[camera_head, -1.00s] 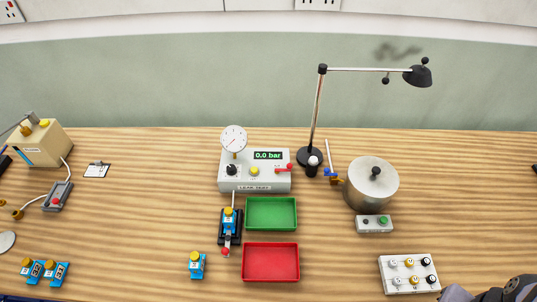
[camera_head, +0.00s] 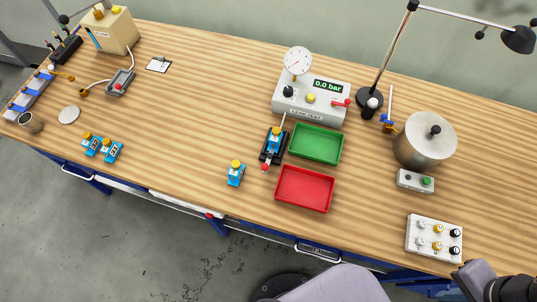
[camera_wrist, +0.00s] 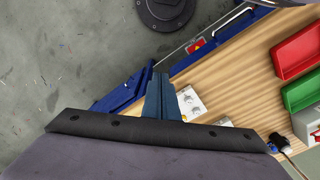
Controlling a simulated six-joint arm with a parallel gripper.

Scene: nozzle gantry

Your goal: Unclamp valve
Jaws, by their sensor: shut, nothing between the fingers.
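A blue valve with a yellow cap (camera_head: 275,142) sits in a black clamp fixture (camera_head: 264,158) in front of the leak test box (camera_head: 318,102). A red-tipped clamp handle (camera_head: 265,167) points toward the table's front edge. Whether the clamp presses on the valve is too small to tell. My gripper (camera_wrist: 160,75) is shut and empty in the wrist view, over the table's front edge and far from the clamp. In the head view, only part of my arm shows at the lower right; the fingertips cannot be made out.
A green tray (camera_head: 316,144) and red tray (camera_head: 304,189) lie right of the clamp. A loose blue valve (camera_head: 236,173) stands left, with two more (camera_head: 102,147) farther left. A pot (camera_head: 425,141), lamp (camera_head: 517,39) and switch panel (camera_head: 434,239) stand right. Wood is bare at centre left.

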